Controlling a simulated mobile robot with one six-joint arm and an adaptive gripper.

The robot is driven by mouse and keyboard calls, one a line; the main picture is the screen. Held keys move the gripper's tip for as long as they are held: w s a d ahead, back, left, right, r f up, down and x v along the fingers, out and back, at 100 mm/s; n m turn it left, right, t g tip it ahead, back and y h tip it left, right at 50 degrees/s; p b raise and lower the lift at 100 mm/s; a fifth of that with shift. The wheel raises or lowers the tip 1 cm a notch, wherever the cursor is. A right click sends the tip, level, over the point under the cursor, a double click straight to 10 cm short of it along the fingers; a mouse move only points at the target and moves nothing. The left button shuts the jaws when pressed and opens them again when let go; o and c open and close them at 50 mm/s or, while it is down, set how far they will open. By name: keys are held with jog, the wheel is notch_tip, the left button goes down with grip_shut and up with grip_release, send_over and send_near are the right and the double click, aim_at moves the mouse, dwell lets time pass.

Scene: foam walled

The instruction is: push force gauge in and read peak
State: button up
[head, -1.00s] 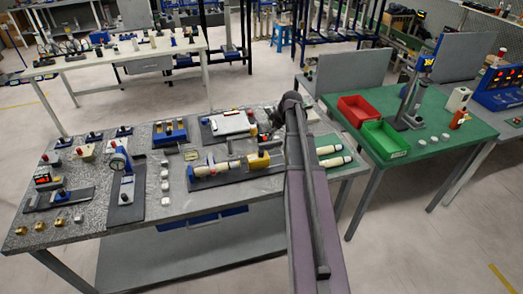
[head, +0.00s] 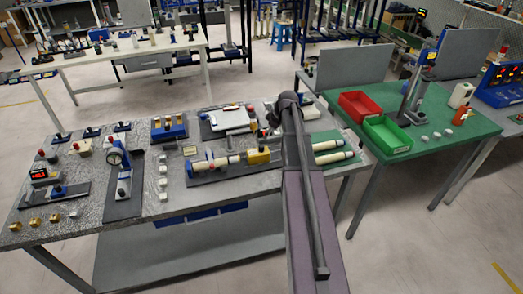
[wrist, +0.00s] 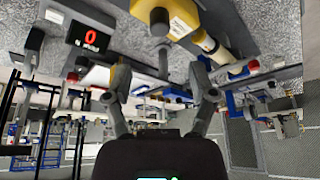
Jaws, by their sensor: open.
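A yellow block-shaped unit (head: 258,157) stands at the right end of a fixture with a cream cylinder (head: 216,163) on the near bench. In the wrist view the yellow unit (wrist: 183,14) is at the top, with a grey rounded plunger-like part (wrist: 160,20) facing the camera. A black display (wrist: 90,33) with a red 0 is at upper left there; it looks like a force readout, but its small text is hard to read. My gripper (wrist: 163,92) is open and empty, its fingers below the yellow unit in the picture. In the head view my arm hides the fingers.
The speckled grey bench (head: 100,235) holds several small fixtures and a dial gauge stand (head: 120,165). A white clipboard-like panel (head: 230,118) lies behind the yellow unit. Cream cylinders (head: 334,152) lie on a green mat right of my arm. Red (head: 358,104) and green (head: 387,134) trays stand on the right table.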

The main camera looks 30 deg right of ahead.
aim_at(262, 146)
jog(key=shift+b+x, duration=4.35)
jog(key=shift+x, duration=0.65)
grip_shut()
